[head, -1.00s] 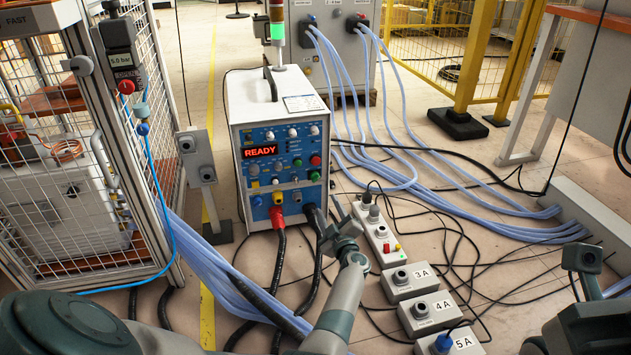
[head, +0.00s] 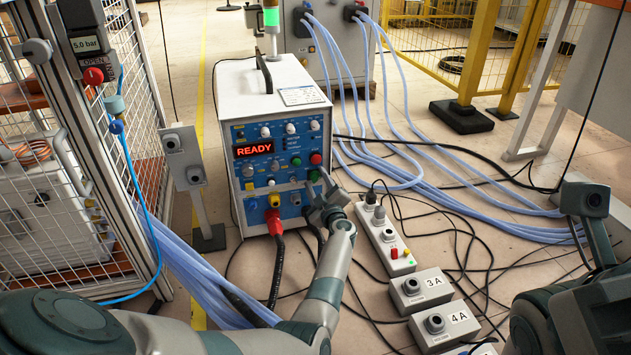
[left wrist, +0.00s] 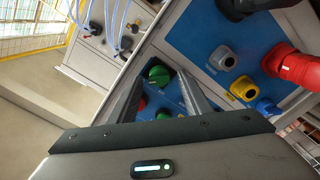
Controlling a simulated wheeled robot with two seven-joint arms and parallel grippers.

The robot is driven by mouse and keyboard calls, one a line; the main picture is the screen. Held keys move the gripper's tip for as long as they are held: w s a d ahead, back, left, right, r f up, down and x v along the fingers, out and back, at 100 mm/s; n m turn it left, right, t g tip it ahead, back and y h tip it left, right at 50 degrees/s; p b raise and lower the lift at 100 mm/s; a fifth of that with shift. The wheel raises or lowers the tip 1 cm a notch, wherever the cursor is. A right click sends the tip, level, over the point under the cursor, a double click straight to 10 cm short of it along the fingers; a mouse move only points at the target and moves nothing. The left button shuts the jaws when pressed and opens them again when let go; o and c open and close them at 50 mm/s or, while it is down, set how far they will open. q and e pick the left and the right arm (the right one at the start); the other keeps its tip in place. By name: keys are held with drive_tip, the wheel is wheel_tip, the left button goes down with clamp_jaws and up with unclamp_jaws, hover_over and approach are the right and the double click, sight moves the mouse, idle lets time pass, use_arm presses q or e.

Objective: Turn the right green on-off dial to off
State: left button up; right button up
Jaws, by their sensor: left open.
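The induction heater (head: 272,90) is a white box with a blue front panel and a red READY display. The right green dial (head: 314,175) sits near the panel's right edge, below a red knob (head: 316,158). It also shows in the left wrist view (left wrist: 159,73), between the spread fingers. My left gripper (left wrist: 161,82) is open and empty in front of this dial; whether a finger touches it I cannot tell. In the head view the left gripper (head: 321,190) is at the panel's lower right. The other green dial (head: 296,162) is further left. My right gripper is not visible.
A red plug (head: 274,222) and black cables hang below the panel. Left stand a grey post box (head: 181,150) and a mesh cage (head: 50,200). Control boxes (head: 421,289) and blue hoses (head: 450,190) lie on the floor to the right.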

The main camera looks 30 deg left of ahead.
use_arm(q)
drive_tip(key=shift+w+a, duration=0.1)
drive_tip(key=c, duration=0.9)
drive_tip(key=shift+c, duration=0.8)
